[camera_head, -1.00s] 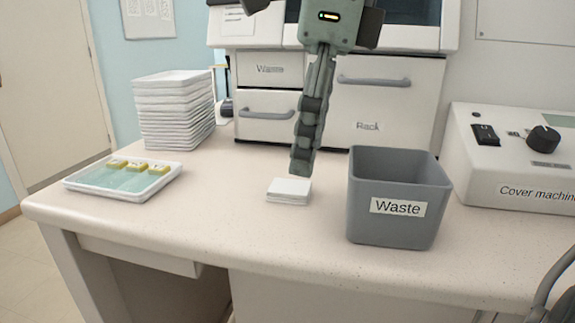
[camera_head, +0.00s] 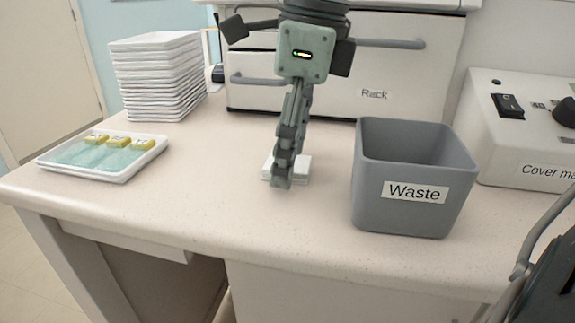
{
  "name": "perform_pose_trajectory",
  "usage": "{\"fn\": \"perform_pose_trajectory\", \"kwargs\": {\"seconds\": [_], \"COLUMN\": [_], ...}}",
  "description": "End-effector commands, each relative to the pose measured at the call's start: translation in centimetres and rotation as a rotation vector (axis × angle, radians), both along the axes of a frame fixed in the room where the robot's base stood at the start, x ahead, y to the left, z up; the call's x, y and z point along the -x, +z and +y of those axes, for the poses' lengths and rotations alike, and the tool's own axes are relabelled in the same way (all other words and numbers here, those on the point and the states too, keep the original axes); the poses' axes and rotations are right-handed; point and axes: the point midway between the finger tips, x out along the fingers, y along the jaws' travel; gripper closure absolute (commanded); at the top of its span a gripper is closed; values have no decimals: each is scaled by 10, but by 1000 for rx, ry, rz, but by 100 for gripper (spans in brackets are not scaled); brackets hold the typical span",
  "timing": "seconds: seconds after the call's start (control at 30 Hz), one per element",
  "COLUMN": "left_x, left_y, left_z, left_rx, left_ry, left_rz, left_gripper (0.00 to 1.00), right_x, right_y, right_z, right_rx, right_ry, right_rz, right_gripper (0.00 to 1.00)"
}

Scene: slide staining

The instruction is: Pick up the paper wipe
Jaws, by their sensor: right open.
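The paper wipe is the top of a small, flat white stack (camera_head: 302,168) on the counter, left of the grey waste bin. My right gripper (camera_head: 281,178) points down from above, its fingers in front of or over the stack and hiding its middle. The gripper is open, seen edge-on, so the gap between its fingers does not show. Whether the fingers touch the wipe, I cannot tell. The stack lies on the counter. My left gripper is not in view.
The grey waste bin (camera_head: 412,208) stands close on the right, with the cover machine (camera_head: 520,145) beyond it. A white tray with yellow-labelled pieces (camera_head: 125,168) lies left. A stack of white trays (camera_head: 160,80) and the rack cabinet (camera_head: 400,75) stand behind. The counter front (camera_head: 230,215) is clear.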

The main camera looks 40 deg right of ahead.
Motion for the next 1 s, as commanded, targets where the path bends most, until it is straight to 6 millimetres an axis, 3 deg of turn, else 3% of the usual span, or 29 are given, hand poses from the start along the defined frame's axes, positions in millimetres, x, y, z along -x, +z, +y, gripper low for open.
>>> {"fn": "perform_pose_trajectory", "kwargs": {"seconds": [0.2, 0.5, 1.0], "left_x": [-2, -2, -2], "left_y": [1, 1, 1], "left_z": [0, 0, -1], "left_rx": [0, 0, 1], "left_ry": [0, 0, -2], "left_rz": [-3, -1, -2], "left_gripper": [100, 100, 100], "right_x": [0, 0, -1], "right_y": [-1, -1, 8], "right_z": [0, 0, 0], "right_rx": [-1, -1, 0], "right_ry": [0, 0, 0], "right_rz": [-1, -1, -4], "right_gripper": [37, 71, 71]}}
